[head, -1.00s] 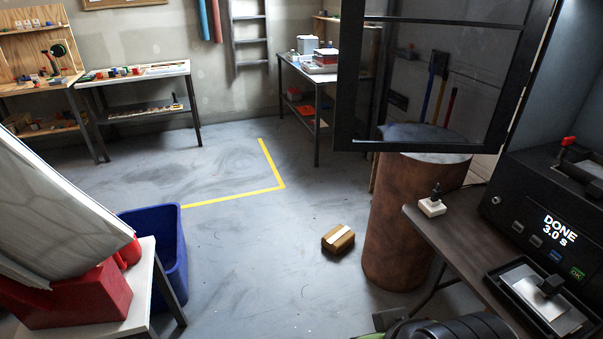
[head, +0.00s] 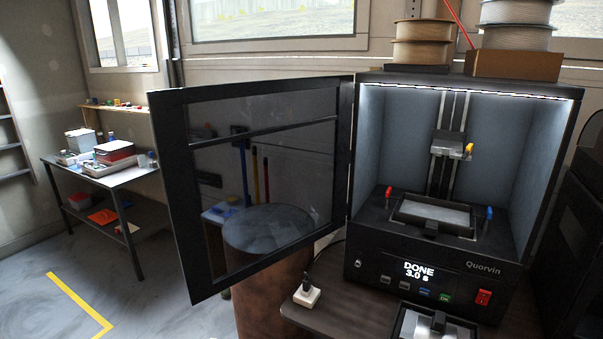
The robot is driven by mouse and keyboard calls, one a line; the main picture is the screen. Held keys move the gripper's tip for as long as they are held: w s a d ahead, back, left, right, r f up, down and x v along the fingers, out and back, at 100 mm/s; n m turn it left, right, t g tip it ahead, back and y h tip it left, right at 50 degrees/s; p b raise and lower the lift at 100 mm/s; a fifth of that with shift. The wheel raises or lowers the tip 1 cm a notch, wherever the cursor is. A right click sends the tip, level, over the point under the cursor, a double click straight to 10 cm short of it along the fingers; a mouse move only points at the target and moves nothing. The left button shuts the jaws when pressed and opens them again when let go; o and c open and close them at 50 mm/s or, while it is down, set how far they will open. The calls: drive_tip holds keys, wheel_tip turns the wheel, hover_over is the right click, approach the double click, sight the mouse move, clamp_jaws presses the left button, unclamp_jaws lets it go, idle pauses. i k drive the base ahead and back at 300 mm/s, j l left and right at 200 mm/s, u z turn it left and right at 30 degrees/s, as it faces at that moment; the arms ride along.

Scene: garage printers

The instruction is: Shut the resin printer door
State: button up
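The resin printer (head: 410,260) stands on a dark table at the right of the head view, its lit chamber open to the front. Its display reads "DONE 3.0 s". The printer door (head: 168,190) is a black frame with a dark see-through pane. It is hinged at the chamber's left edge and stands wide open, swung out to the left. Inside the chamber are a resin vat (head: 435,214) and a raised build head (head: 452,150). My gripper is not in view.
A rusty brown drum (head: 262,285) stands behind and below the door. A white plug block (head: 307,295) and a metal tray (head: 432,325) lie on the dark table (head: 345,318) before the printer. Spools (head: 422,40) sit on top. Floor at the left is clear.

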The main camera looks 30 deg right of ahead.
sight(254, 175)
drive_tip(key=i+j+z, duration=0.3)
drive_tip(key=z, duration=0.15)
drive_tip(key=i+j+z, duration=0.2)
drive_tip(key=j+z, duration=0.3)
drive_tip(key=i+j+z, duration=0.1)
drive_tip(key=j+z, duration=0.35)
drive_tip(key=j, duration=0.15)
drive_tip(key=j+z, duration=0.95)
drive_tip(key=j, duration=0.2)
drive_tip(key=j+u, duration=0.3)
drive_tip(key=u, duration=0.15)
drive_tip(key=k+j+u, duration=0.1)
drive_tip(key=j+u, duration=0.6)
drive_tip(key=u, duration=0.25)
